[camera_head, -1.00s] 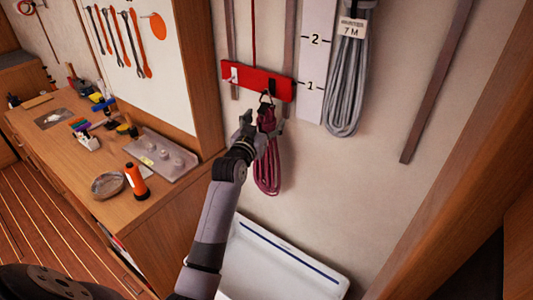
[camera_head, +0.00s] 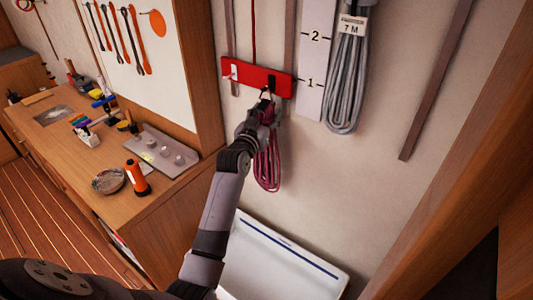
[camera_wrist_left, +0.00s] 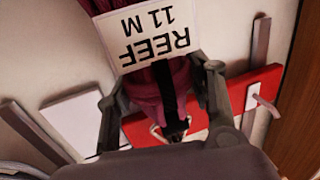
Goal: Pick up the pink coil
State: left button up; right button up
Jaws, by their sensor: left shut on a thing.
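The pink coil (camera_head: 267,168) hangs against the wall below a red hook board (camera_head: 255,78). My left gripper (camera_head: 264,112) is at the upper part of the coil, just under the board, and hides part of it. In the left wrist view, the gripper's fingers (camera_wrist_left: 163,95) sit on both sides of the coil's bound pink strands (camera_wrist_left: 146,90) and are shut on them. A white tag (camera_wrist_left: 146,36) on the coil reads REEF 11 M, upside down. A pale hook or loop shows near the coil's top. My right gripper is in neither view.
A grey coil (camera_head: 346,85) tagged 7 M hangs to the right. A white bin (camera_head: 285,262) stands below. A wooden bench (camera_head: 75,150) with tools, a grey tray and an orange flashlight (camera_head: 137,179) is at the left.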

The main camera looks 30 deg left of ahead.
pick_arm(q)
grip_shut()
jog(key=shift+r, duration=0.15)
dwell(0.4)
jog(key=shift+r, duration=0.2)
jog(key=shift+r+b, duration=0.45)
jog(key=shift+r, duration=0.1)
jog(key=shift+s+f, duration=0.1)
jog(key=shift+s, duration=0.15)
jog(key=s+a+b, duration=0.2)
jog(key=s+b, duration=0.2)
jog(key=s, duration=1.3)
jog(key=shift+s+a, duration=0.2)
jog(key=shift+a, duration=0.05)
